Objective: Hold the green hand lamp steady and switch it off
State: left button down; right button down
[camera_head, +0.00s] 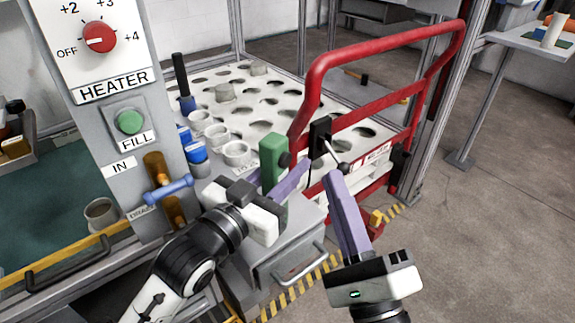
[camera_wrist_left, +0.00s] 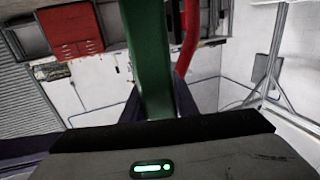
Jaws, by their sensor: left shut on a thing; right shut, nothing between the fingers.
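The green hand lamp (camera_head: 272,152) is upright near the middle of the head view, with a small dark knob on its right side. My left gripper (camera_head: 272,182) is shut on its body. In the left wrist view the lamp's green body (camera_wrist_left: 148,60) stands between the two fingers (camera_wrist_left: 155,105). My right gripper (camera_head: 332,176) is shut and empty, to the right of the lamp and apart from it. Its tips are close to the dark ball end of a thin lever; I cannot tell whether they touch. Whether the lamp is lit cannot be seen.
The lever's black plate (camera_head: 320,135) is by the red tubular rail (camera_head: 380,50). A white perforated table (camera_head: 275,85) with cups lies behind. A grey panel with a red heater knob (camera_head: 100,37) and green fill button (camera_head: 130,122) stands left. Open floor (camera_head: 500,220) lies right.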

dwell(0.4)
pick_arm(q)
jog(key=c, duration=1.3)
grip_release()
jog(key=shift+c, duration=0.2)
jog(key=v, duration=1.2)
